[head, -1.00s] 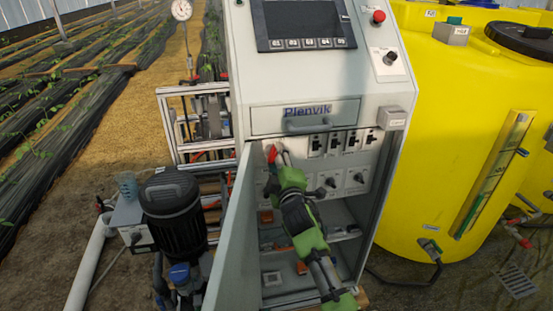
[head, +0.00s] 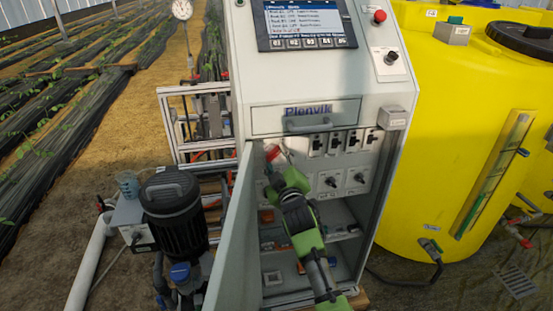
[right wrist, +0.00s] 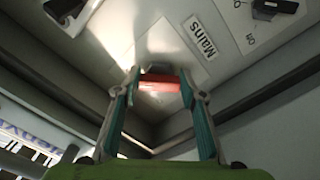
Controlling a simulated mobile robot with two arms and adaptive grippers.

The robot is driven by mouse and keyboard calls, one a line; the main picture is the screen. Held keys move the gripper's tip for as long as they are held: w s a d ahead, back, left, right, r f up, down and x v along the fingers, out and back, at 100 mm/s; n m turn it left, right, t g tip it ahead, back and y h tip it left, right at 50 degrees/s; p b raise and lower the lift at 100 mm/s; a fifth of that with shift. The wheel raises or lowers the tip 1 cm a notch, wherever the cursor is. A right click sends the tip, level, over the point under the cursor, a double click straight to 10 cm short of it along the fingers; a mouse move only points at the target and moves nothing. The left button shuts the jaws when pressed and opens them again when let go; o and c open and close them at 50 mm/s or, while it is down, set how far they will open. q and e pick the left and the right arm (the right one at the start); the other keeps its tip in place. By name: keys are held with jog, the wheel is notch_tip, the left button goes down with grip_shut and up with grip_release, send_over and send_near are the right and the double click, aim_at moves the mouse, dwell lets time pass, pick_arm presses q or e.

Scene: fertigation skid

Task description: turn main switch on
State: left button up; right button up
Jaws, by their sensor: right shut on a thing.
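The main switch has a red handle (right wrist: 160,84) on a pale panel beside a "Mains" label (right wrist: 201,37) in the right wrist view. My right gripper (right wrist: 159,78) is shut on the red handle, one finger at each end of it. In the head view my right gripper (head: 272,163) reaches into the open cabinet (head: 393,150) at the upper left of its switch panel and hides most of the switch. The display (head: 304,23) on the cabinet's front is lit and shows lines of text. My left gripper is not in view.
The cabinet door (head: 232,240) stands open just left of my right arm. Several black switches (head: 333,142) sit to the right of the gripper. A drawer handle (head: 312,123) is above. A yellow tank (head: 450,130) stands right, a black pump motor (head: 173,210) left.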

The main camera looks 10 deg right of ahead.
jog(key=shift+f, duration=0.1)
jog(key=o, duration=1.1)
jog(key=shift+s, duration=0.1)
jog(key=s, duration=1.2)
jog(key=shift+w+f, duration=0.1)
